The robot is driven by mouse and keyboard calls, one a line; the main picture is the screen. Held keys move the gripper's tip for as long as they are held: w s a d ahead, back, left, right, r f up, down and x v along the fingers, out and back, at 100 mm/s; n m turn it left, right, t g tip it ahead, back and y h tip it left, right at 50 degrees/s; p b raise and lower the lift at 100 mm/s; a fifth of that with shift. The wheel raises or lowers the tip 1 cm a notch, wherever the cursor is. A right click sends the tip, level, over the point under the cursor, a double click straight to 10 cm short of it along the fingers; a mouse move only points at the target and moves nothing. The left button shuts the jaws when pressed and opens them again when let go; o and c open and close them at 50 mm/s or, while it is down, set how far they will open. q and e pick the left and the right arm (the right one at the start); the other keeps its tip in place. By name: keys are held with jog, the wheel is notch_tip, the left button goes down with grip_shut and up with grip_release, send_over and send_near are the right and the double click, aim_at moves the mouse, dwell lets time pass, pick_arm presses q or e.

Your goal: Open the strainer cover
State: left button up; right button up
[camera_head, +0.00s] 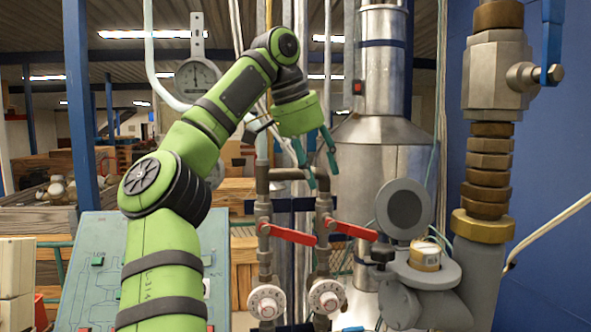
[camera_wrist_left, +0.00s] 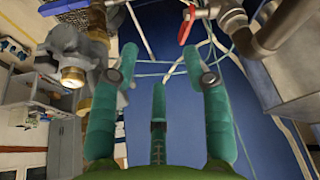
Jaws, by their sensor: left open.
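The grey strainer body (camera_head: 437,272) is at the lower right in the head view, on the vertical pipe. A round grey disc, which looks like its cover (camera_head: 404,208), stands raised at its left side, and a brass-coloured round part (camera_head: 426,256) shows in the body. The left wrist view shows grey fittings with a brass-coloured end (camera_wrist_left: 73,76) at the upper left. My left gripper (camera_head: 322,165) is open and empty, up and to the left of the cover and apart from it. In the wrist view its green fingers (camera_wrist_left: 160,85) are spread. My right gripper is not in view.
Two red valve handles (camera_head: 287,234) (camera_head: 353,231) on pipes lie below my left gripper, with two round white dials (camera_head: 266,302) (camera_head: 327,297) beneath. A metal tank (camera_head: 376,150) stands behind. A thick pipe with a brass flange (camera_head: 482,226) and blue-handled valve (camera_head: 552,45) is at right.

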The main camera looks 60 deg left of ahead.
pick_arm(q)
jog(key=shift+s+d, duration=0.15)
jog(key=shift+s, duration=0.95)
jog(key=shift+s+d, duration=0.1)
jog(key=shift+s, duration=0.95)
jog(key=shift+c, duration=0.4)
